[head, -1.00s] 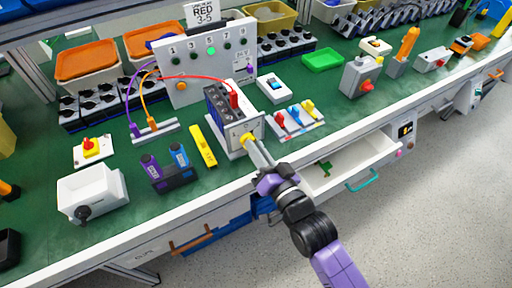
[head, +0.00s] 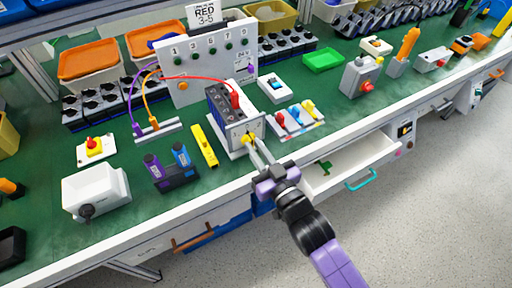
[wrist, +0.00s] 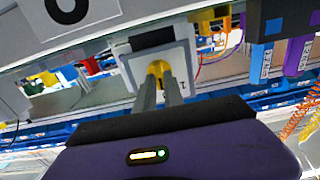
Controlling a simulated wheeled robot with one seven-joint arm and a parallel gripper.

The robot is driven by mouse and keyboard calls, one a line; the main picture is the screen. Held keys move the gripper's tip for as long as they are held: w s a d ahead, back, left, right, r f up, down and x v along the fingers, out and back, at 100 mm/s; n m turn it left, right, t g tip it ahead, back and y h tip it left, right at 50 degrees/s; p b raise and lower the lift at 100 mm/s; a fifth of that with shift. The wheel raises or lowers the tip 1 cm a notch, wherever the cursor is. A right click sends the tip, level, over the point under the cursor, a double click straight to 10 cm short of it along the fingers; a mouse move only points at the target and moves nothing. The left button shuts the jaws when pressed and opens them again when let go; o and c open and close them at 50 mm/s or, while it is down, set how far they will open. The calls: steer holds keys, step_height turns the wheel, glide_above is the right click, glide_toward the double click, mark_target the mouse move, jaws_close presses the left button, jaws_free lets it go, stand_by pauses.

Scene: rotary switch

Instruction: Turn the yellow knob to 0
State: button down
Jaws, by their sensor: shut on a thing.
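The yellow knob (head: 246,138) is on the white front face of a small box-shaped switch unit (head: 238,118) near the bench's front edge. My gripper (head: 254,143) reaches it from the front right, with its fingers on either side of the knob. In the wrist view my gripper (wrist: 158,82) has two grey fingers closed around the yellow knob (wrist: 157,69), touching it. The fingers hide part of the knob and of its white plate (wrist: 184,66). I cannot read the knob's setting clearly.
A red lead (head: 200,78) runs from the unit to the lamp panel (head: 188,88) behind. Red, blue and yellow levers (head: 294,117) stand close right, a yellow level (head: 204,146) close left. An open drawer (head: 345,165) lies below right.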

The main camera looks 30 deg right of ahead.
stand_by(0.4)
steer(key=c, duration=1.4)
jaws_free()
steer(key=shift+c, duration=0.2)
steer(key=s, duration=0.8)
steer(key=shift+b, duration=0.3)
steer(key=shift+w, duration=0.1)
